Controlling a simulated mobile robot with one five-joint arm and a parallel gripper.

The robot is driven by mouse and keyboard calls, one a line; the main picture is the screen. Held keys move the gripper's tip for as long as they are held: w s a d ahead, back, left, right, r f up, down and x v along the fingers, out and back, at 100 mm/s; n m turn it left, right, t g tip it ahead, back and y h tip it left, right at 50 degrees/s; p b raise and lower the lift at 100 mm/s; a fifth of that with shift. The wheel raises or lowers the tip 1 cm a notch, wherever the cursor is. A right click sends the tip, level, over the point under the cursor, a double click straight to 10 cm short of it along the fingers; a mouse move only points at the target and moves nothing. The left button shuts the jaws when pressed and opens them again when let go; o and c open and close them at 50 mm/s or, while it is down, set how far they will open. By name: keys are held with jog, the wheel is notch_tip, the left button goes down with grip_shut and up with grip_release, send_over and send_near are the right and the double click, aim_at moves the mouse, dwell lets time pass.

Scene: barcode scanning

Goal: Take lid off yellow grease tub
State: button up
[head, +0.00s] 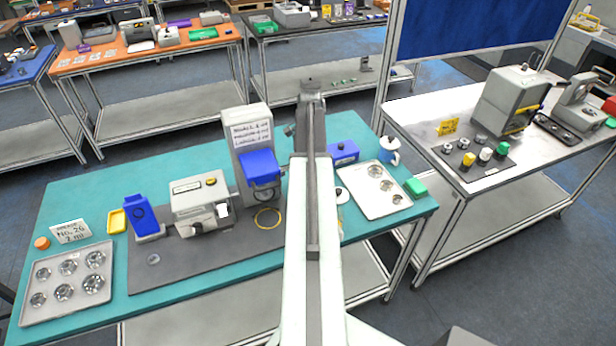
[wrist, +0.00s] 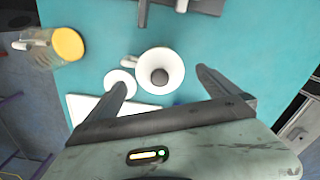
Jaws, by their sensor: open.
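A clear or pale jar with a yellow lid (wrist: 68,44), probably the grease tub, lies at the left of the wrist view near the table edge; it is blurred and looks tilted. The lid appears to be on it. My gripper (wrist: 161,79) is open and empty, its fingers spread to either side of a white cup (wrist: 160,75) with a dark round centre. The yellow-lidded jar is left of both fingers and apart from them. I cannot clearly pick out this jar in the head view, where my arm hides part of the table.
The teal table (head: 95,195) also holds a tray of metal parts (head: 68,312), a grey machine (head: 195,205), a blue-fronted press (head: 260,167) and, at right, a second tray (head: 385,207). Another bench (head: 390,115) is to the right.

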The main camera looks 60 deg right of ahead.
notch_tip(320, 180, down, 3)
jog(key=shift+b, duration=0.8)
jog(key=shift+r, duration=0.2)
jog(key=c, duration=1.4)
jog(key=shift+r+p, duration=0.55)
jog(key=shift+p, duration=0.2)
notch_tip(320, 180, up, 3)
jog(key=p, duration=0.3)
jog(key=shift+r, duration=0.15)
jog(key=s+a, duration=0.3)
jog(key=a, duration=0.4)
jog(key=s+a, duration=0.3)
jog(key=a, duration=0.4)
jog(key=shift+s+a+r+p, duration=0.2)
jog(key=shift+a+r+p, duration=0.15)
jog(key=shift+p, duration=0.1)
